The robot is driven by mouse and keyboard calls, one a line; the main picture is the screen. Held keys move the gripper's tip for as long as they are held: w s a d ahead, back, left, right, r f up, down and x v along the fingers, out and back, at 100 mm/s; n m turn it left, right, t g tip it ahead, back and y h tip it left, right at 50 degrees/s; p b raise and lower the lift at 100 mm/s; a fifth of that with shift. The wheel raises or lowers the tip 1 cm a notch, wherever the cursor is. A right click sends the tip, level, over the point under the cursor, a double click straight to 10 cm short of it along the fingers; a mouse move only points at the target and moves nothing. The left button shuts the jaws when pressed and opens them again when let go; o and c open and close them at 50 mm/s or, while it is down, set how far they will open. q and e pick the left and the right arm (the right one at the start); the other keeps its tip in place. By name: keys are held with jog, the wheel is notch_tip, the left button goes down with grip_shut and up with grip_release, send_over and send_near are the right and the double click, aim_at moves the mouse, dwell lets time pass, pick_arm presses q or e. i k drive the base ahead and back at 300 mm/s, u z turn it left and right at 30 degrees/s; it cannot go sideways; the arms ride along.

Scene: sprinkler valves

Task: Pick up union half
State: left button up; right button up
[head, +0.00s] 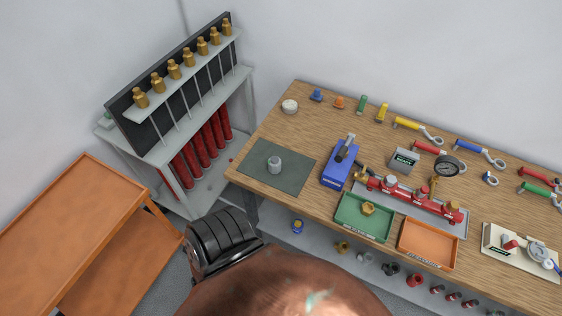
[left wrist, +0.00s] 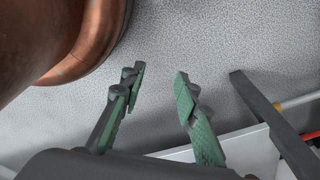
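A brass, nut-like fitting (head: 368,208) lies in the green tray (head: 349,226) at the front of the bench; it may be the union half, but I cannot tell for sure. A small grey cylindrical piece (head: 274,164) stands on the dark grey mat (head: 296,181) on the bench's left side. My left gripper (left wrist: 160,84) shows in the left wrist view with its green-padded fingers apart and nothing between them. It points at bare speckled floor, away from the bench top. Neither gripper shows in the head view.
A blue vise (head: 340,166) stands right of the mat. A red valve manifold (head: 410,197) and an orange tray (head: 428,245) are further right. Valves and wrenches line the back. A rack with brass sprinklers (head: 173,69) and an orange cart (head: 75,215) stand left.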

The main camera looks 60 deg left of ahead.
aim_at(274, 163)
jog(key=i, duration=0.35)
jog(key=u, duration=2.35)
